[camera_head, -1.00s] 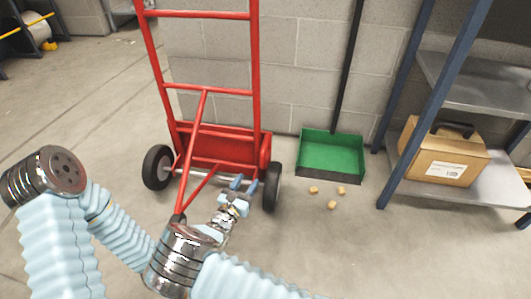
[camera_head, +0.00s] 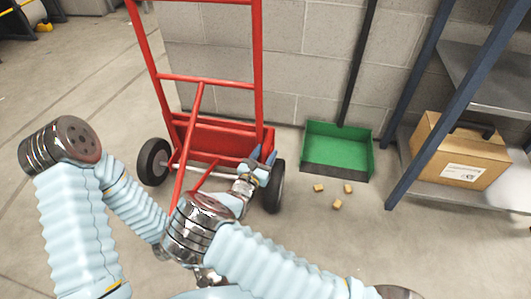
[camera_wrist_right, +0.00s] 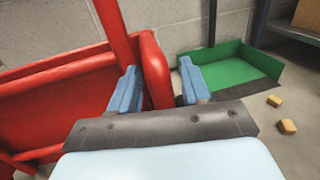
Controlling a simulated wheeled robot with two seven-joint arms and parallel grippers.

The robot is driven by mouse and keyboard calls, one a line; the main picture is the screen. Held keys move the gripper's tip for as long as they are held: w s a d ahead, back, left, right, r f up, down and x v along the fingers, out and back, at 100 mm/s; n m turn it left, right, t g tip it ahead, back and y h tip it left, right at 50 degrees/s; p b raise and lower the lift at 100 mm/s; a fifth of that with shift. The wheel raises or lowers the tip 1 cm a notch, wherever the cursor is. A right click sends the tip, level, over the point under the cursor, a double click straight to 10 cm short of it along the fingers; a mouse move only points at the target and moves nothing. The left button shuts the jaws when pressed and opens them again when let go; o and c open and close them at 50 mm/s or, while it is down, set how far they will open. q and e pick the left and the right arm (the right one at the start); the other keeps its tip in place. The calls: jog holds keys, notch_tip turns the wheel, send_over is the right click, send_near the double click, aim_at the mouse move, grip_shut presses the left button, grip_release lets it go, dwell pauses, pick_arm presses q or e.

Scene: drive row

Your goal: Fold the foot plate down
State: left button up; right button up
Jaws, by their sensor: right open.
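The red hand truck (camera_head: 258,75) stands upright before the block wall. Its red foot plate (camera_head: 222,137) is folded up against the frame's lower part, between two black wheels. My right gripper (camera_head: 263,156) is at the plate's right side, near the right wheel. In the right wrist view, the right gripper (camera_wrist_right: 159,88) is open, its blue fingers on either side of the foot plate's raised right edge (camera_wrist_right: 154,62); I cannot tell if they touch it. My left forearm shows at the left, but its gripper is hidden.
A green dustpan (camera_head: 338,148) with a long black handle stands right of the truck. Several small tan blocks (camera_head: 337,203) lie on the floor before it. A shelf with blue posts (camera_head: 412,150) holds a cardboard box (camera_head: 455,155).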

jog(key=shift+c, duration=0.5)
grip_shut()
jog(key=shift+w+d+r+g+p, duration=0.3)
jog(key=shift+w+p, duration=0.2)
jog(key=shift+p, duration=0.1)
jog(key=shift+w+d+r+g+p, duration=0.15)
jog(key=shift+w+r+g+p, duration=0.1)
jog(key=shift+w+p, duration=0.3)
jog(key=shift+w+d+y, duration=0.1)
jog(key=shift+w+y, duration=0.15)
jog(key=shift+y, duration=0.05)
jog(key=shift+w+f, duration=0.1)
jog(key=shift+o, duration=0.5)
grip_release()
